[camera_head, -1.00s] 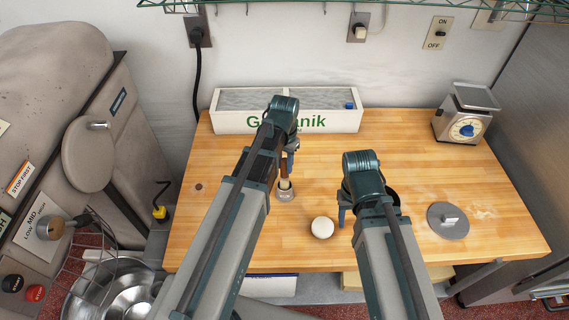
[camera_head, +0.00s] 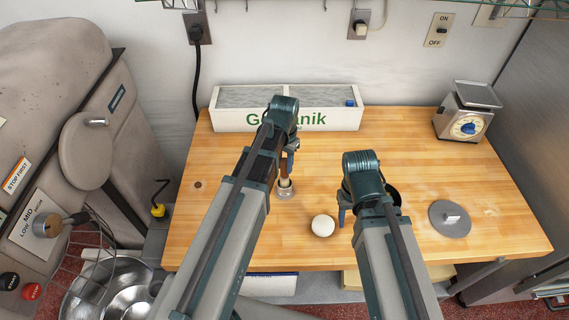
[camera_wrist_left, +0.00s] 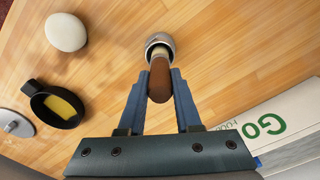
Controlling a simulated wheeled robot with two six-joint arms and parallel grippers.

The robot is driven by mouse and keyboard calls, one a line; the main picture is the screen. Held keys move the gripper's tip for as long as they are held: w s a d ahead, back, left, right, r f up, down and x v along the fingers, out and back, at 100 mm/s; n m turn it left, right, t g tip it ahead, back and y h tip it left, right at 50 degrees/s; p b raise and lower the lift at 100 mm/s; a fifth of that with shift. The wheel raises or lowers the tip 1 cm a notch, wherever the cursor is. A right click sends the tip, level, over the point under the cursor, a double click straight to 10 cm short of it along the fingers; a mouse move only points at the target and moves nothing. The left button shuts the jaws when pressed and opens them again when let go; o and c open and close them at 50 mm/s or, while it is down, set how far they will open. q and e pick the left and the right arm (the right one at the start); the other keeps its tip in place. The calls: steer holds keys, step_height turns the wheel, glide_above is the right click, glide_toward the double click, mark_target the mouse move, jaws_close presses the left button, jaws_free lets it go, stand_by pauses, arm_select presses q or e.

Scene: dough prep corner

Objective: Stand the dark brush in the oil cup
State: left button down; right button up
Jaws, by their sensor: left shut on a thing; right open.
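The dark brush (camera_head: 283,168) has a brown handle and a pale lower part. My left gripper (camera_head: 291,150) is shut on the handle, which also shows between the fingers in the left wrist view (camera_wrist_left: 160,80). The brush is near upright, its lower end inside the rim of a small metal cup (camera_head: 285,192), taken as the oil cup; the cup also shows in the left wrist view (camera_wrist_left: 160,40). Whether the brush touches the cup's bottom is hidden. My right gripper (camera_head: 345,213) is open and low over the table, right of the white ball, partly hidden by its arm.
A white ball (camera_head: 323,225) lies right of the cup. A black pan (camera_wrist_left: 55,104) with yellow content and a grey disc (camera_head: 449,219) lie further right. A white box (camera_head: 230,122) and a scale (camera_head: 466,112) stand at the back. The table's left part is clear.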

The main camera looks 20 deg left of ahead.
arm_select(q)
steer(key=shift+f+b, duration=0.3)
steer(key=shift+f, duration=0.15)
steer(key=c, duration=0.5)
jaws_free()
step_height(320, 180, up, 14)
steer(key=p, duration=1.4)
steer(key=shift+y, duration=0.6)
steer(key=s+d+f+b, duration=0.3)
steer(key=s+f+b, duration=0.1)
steer(key=f+b, duration=0.2)
steer(key=s+d+f+b, duration=0.4)
steer(key=s+f+b, duration=0.1)
steer(key=f+b, duration=0.1)
steer(key=s+d+f+b, duration=0.3)
steer(key=s+f+b, duration=0.2)
steer(key=f+b, duration=0.2)
steer(key=shift+s+d, duration=0.15)
steer(key=shift+d, duration=0.1)
